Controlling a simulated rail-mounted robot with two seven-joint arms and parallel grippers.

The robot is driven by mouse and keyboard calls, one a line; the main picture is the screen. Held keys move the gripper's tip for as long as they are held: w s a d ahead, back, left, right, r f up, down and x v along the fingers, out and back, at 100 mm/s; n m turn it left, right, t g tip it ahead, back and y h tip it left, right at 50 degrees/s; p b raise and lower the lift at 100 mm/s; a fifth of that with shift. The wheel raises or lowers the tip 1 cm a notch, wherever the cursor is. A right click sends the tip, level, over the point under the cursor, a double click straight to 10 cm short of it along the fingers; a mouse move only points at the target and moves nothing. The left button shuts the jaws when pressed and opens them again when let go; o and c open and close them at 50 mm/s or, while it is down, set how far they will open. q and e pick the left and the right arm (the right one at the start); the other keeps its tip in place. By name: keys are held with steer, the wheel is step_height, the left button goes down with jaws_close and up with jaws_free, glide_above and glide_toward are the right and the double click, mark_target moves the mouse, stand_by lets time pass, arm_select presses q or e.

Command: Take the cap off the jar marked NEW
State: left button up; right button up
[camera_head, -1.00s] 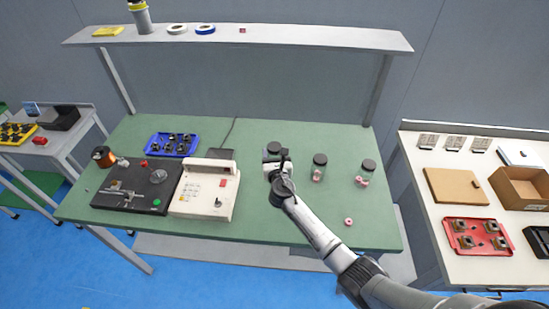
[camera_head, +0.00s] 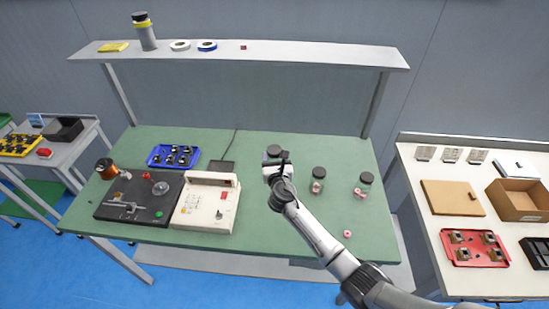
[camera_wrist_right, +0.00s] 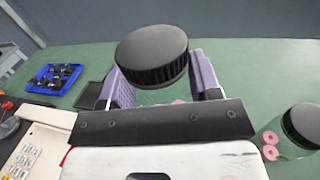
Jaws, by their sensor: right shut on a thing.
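A glass jar with a black ribbed cap (camera_head: 274,150) is at my right gripper (camera_head: 276,170), above the green table. In the right wrist view the cap (camera_wrist_right: 153,56) sits on the jar, and a little clear glass with something pink shows below it. The purple finger pads of my right gripper (camera_wrist_right: 163,88) stand on either side of the jar, just below the cap, and are shut on it. Two other capped jars stand to the right, a middle one (camera_head: 318,180) and a right one (camera_head: 364,185), with pink pieces. No NEW marking is legible. My left gripper is not in view.
A pink ring (camera_head: 347,234) lies on the green table (camera_head: 270,237). A cream control box (camera_head: 206,205), a black winder base (camera_head: 135,203) and a blue tray (camera_head: 173,156) stand to the left. A shelf (camera_head: 300,57) spans the back. A white side table (camera_head: 437,237) is at right.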

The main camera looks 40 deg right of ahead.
steer(key=c, duration=0.3)
